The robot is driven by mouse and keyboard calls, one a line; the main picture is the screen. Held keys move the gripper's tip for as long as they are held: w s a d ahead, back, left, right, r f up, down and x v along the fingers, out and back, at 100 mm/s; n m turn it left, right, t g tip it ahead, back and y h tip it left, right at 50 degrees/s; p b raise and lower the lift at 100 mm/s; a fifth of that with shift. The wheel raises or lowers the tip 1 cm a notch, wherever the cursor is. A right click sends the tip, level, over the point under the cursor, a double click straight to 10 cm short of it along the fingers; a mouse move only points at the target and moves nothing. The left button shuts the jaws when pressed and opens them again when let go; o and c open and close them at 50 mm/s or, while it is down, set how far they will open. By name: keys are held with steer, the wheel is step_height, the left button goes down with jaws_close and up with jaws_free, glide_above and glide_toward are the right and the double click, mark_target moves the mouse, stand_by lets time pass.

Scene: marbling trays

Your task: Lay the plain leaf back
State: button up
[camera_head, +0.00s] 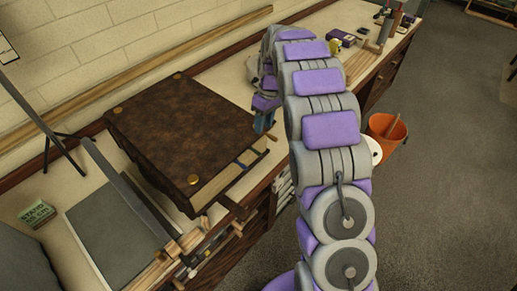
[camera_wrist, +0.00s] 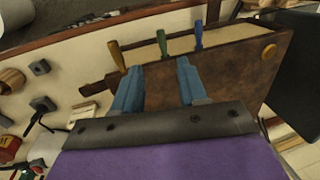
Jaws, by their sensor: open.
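A large brown book-like block (camera_head: 175,130) with brass studs lies closed on the bench. Its pale page edge (camera_head: 228,182) faces the front. It also shows in the wrist view (camera_wrist: 235,68). Yellow (camera_wrist: 117,56), green (camera_wrist: 162,43) and blue (camera_wrist: 198,34) handles stick out along its edge there. My gripper (camera_wrist: 158,68) is open, its two blue fingers pointing at this edge. The green handle shows in line with the gap between them; I cannot tell whether they touch. In the head view my gripper (camera_head: 264,122) is beside the block's right side. I cannot tell which leaf is plain.
A grey panel (camera_head: 110,230) lies left on the bench, near a small sign (camera_head: 37,213). Long wooden strips (camera_head: 180,62) lie along the wall. Jars and small items crowd the wrist view's left.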

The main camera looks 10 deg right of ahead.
steer(key=f, duration=0.3)
steer(key=a+f, duration=0.1)
steer(key=f, duration=0.2)
steer(key=s+a+f+b, duration=0.1)
steer(key=f, duration=0.2)
steer(key=shift+f, duration=0.2)
steer(key=shift+s+f, duration=0.15)
steer(key=shift+f, duration=0.65)
jaws_close()
